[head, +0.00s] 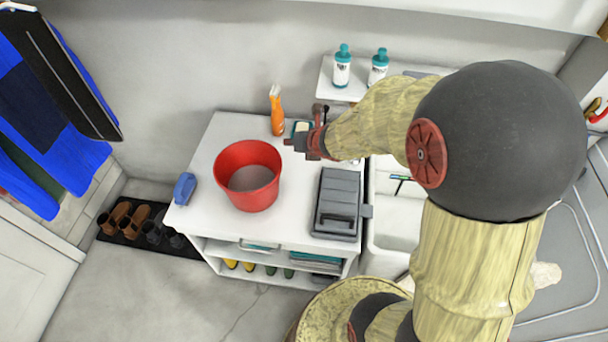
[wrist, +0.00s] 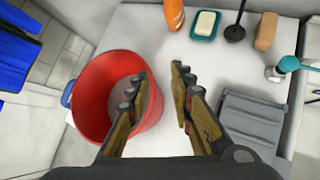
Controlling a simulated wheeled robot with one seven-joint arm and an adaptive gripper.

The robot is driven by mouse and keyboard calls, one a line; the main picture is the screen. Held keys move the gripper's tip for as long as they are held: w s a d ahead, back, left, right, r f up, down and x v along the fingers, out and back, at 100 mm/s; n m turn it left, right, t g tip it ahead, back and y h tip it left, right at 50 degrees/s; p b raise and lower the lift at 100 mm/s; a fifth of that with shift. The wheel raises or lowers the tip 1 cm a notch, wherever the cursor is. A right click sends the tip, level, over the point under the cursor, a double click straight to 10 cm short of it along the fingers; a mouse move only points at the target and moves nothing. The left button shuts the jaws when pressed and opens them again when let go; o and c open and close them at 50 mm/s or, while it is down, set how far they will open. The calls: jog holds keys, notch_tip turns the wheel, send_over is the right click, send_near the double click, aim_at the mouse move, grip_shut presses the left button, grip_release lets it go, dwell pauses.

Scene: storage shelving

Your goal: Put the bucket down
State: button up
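The red bucket (head: 234,189) stands upright on the white cabinet top (head: 216,222), its grey inside bottom visible. My gripper (head: 290,142) is just right of the bucket's upper right rim in the head view. In the wrist view, my gripper (wrist: 160,75) has its two fingers spread with a clear gap and nothing held between them. The left finger overlaps the right side of the bucket (wrist: 88,88) in the picture, and the right finger is over the white top. I cannot tell whether the left finger touches the bucket.
On the top are an orange spray bottle (head: 276,112), a blue item (head: 184,188), a grey toolbox (head: 337,200), and a soap dish (wrist: 205,25) with a brush (wrist: 236,32) beside it. A sink (head: 388,215) is on the right. The front left top is clear.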

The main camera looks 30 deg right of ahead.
jog(key=s+d+r+m+h, duration=0.25)
jog(key=s+r+m, duration=0.65)
jog(key=r+m, duration=0.55)
jog(key=s+a+r+m+g+y, duration=0.1)
jog(key=s+a+m, duration=0.4)
jog(key=s+m, duration=0.3)
jog(key=s+a+r+m+g+y, duration=0.1)
jog(key=s+a+m+g, duration=0.1)
jog(key=s+a+m, duration=0.4)
jog(key=s+m, duration=0.3)
jog(key=shift+s+m+g, duration=0.2)
jog(key=shift+m+g, duration=0.1)
jog(key=shift+m, duration=0.05)
